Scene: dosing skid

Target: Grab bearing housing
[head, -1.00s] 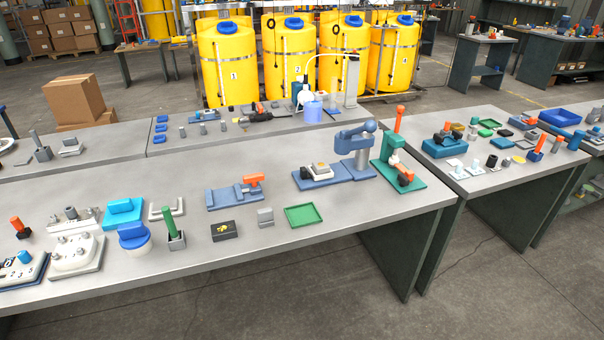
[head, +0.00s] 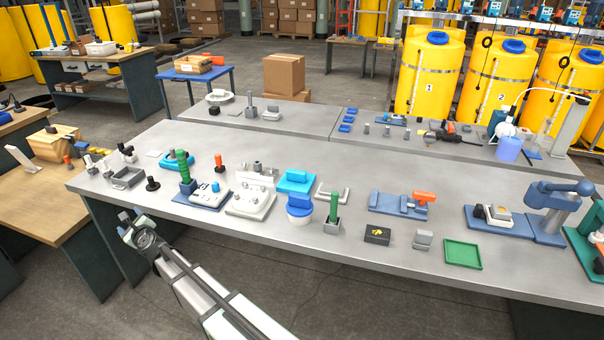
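I cannot tell for sure which part is the bearing housing. One candidate is a small light block with a beige top (head: 495,215), seated on a blue base plate (head: 482,229) under a blue press (head: 551,197) at the right. Another is a grey part with upright pegs (head: 262,170) at the bench's middle left. My gripper (head: 128,221) is at the lower left, off the front edge of the long bench, well apart from both. Its fingers are too small to read as open or shut, and I see nothing held in it.
A wooden-topped bench (head: 45,205) stands at the left. The bench's front left strip is fairly clear.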

